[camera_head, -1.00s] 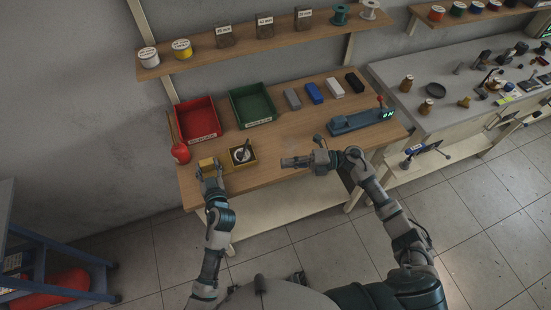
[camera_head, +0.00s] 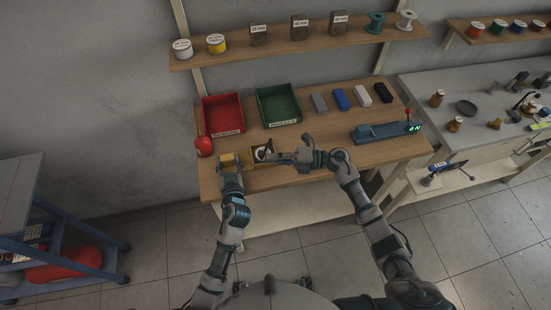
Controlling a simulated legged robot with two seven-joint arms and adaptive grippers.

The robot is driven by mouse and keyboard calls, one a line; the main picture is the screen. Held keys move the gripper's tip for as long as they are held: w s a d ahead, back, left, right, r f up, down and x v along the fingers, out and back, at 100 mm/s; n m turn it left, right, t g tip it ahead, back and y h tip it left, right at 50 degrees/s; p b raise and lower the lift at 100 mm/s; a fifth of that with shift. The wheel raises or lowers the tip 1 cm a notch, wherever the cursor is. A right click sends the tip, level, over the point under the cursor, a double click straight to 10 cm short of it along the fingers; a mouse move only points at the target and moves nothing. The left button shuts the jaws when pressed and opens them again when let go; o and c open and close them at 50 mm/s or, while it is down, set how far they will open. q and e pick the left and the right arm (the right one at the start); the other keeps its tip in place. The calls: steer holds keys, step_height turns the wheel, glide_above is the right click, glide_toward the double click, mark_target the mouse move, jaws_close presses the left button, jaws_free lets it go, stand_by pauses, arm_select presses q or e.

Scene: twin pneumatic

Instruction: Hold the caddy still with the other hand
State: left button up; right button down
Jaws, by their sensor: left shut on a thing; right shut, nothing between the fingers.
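The caddy is a small open yellow box (camera_head: 252,148) near the front edge of the wooden bench. A dark and white item (camera_head: 263,154) shows inside it, partly hidden. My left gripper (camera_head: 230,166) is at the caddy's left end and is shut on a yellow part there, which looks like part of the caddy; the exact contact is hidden. My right gripper (camera_head: 272,157) is shut and empty, pointing left, with its tips at the caddy's right side in the picture. It hides part of that side, and I cannot tell whether it touches.
A red bin (camera_head: 223,130) and a green bin (camera_head: 280,122) stand behind the caddy, with a red bottle (camera_head: 204,146) at left. Several small blocks lie right of the bins. A blue-grey device (camera_head: 378,132) sits on the bench's right. A shelf (camera_head: 300,47) runs above.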

steer(key=shift+w+a, duration=0.15)
steer(key=shift+a, duration=1.1)
steer(key=s+d, duration=0.1)
steer(key=s, duration=0.1)
steer(key=s+d, duration=0.1)
steer(key=shift+s+d+f, duration=0.2)
steer(key=shift+s+d, duration=0.2)
steer(key=s+d, duration=0.2)
steer(key=d, duration=0.6)
steer(key=shift+s+d, duration=0.35)
steer(key=shift+d, duration=0.05)
steer(key=shift+r, duration=0.1)
arm_select(q)
steer(key=o, duration=1.4)
arm_select(e)
steer(key=shift+a, duration=0.1)
